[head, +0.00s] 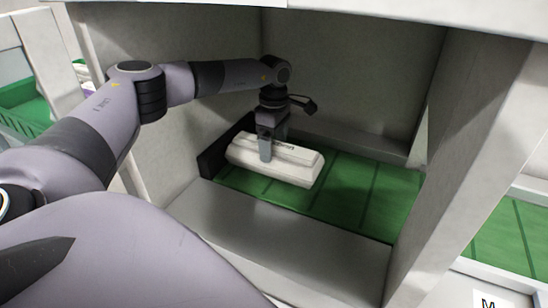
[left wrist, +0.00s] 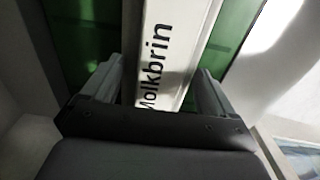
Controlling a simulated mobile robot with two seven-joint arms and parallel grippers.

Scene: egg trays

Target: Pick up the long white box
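The long white box (head: 275,160) lies lengthwise in a shelf compartment, at or just above the green floor; I cannot tell whether it touches. In the left wrist view its white top with dark lettering (left wrist: 165,50) runs up between the fingers. My left gripper (head: 266,150) points down over the box's middle, with one finger in front of its near side. In the wrist view the fingers (left wrist: 160,85) straddle the box, open, with a gap showing on the left side. The far finger is hidden in the head view. My right gripper is not in view.
The green slotted floor (head: 365,195) is bare right of the box. A grey front ledge (head: 290,245), a right side panel (head: 465,150) and a back wall (head: 350,80) bound the compartment. A dark block (head: 212,158) stands at the box's left end. A green crate (head: 25,105) shows far left.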

